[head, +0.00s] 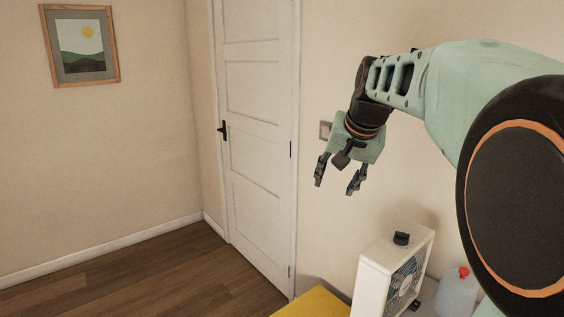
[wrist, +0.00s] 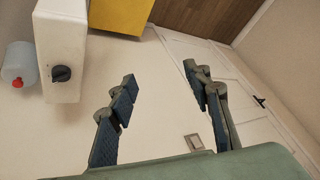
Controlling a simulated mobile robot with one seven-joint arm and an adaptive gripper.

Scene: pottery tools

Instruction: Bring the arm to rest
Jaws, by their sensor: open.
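My gripper (head: 338,176) is at the end of my pale green arm, which reaches in from the right in the head view. Its fingers point downward and are spread apart with nothing between them. In the wrist view my gripper (wrist: 165,88) also shows two dark fingers held wide apart, with only the plain wall behind the gap. The gripper hangs in the air, above and to the left of a white box fan, and touches nothing that I can see.
The white fan (head: 377,262) stands below my gripper, with a jug with a red cap (head: 455,292) at its right and a yellow surface (head: 314,303) at its left. A closed white door (head: 258,140), a light switch (wrist: 194,143) and a framed picture (head: 80,46) are on the walls. Wooden floor at left is clear.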

